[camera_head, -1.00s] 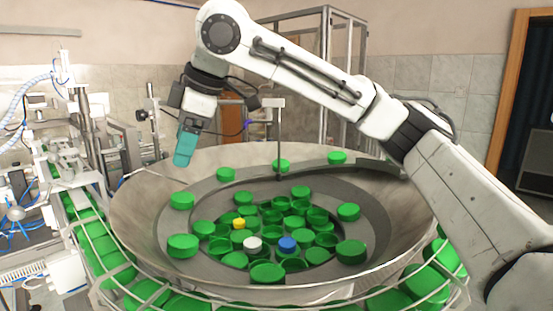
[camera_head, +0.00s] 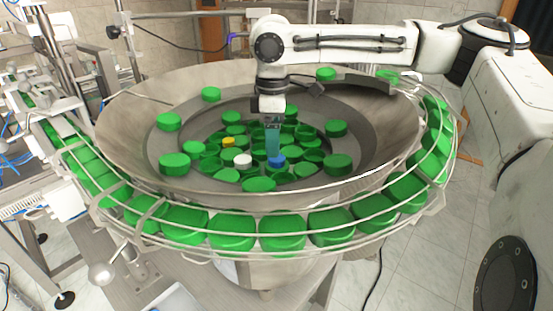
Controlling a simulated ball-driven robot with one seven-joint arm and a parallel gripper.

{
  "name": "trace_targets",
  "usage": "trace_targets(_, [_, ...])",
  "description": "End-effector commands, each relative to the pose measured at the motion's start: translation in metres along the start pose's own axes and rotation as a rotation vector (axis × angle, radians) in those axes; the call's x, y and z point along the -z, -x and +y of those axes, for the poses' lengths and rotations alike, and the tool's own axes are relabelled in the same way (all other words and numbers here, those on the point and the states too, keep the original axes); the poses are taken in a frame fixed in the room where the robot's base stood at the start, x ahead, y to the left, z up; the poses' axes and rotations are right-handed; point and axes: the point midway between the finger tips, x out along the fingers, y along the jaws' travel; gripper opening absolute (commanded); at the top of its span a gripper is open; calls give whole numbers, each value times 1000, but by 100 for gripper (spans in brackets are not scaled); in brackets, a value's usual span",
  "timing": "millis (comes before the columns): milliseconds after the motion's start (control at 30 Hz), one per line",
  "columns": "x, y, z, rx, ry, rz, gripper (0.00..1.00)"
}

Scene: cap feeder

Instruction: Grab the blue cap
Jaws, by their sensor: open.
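The blue cap (camera_head: 277,162) lies among many green caps (camera_head: 259,184) in the middle of the grey feeder bowl (camera_head: 130,130). My gripper (camera_head: 273,150) points down into the bowl, with its teal fingers right above or just behind the blue cap. The fingers overlap the cap's upper edge in the picture, and I cannot tell whether they touch it. The gripper is open, though the gap between the fingers does not show from this side.
A white cap (camera_head: 242,160) lies close to the left of the blue one, and a yellow cap (camera_head: 229,142) farther left. The bowl's sloped wall surrounds the caps. A railed track (camera_head: 285,236) of green caps runs around the front.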

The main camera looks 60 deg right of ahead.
Motion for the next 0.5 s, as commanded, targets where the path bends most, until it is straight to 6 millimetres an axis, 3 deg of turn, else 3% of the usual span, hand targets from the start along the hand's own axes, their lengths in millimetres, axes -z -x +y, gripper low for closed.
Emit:
trace_targets(300, [-7, -38, -1, 0, 1, -1, 74])
trace_targets(500, [-7, -44, -1, 0, 1, 1, 74])
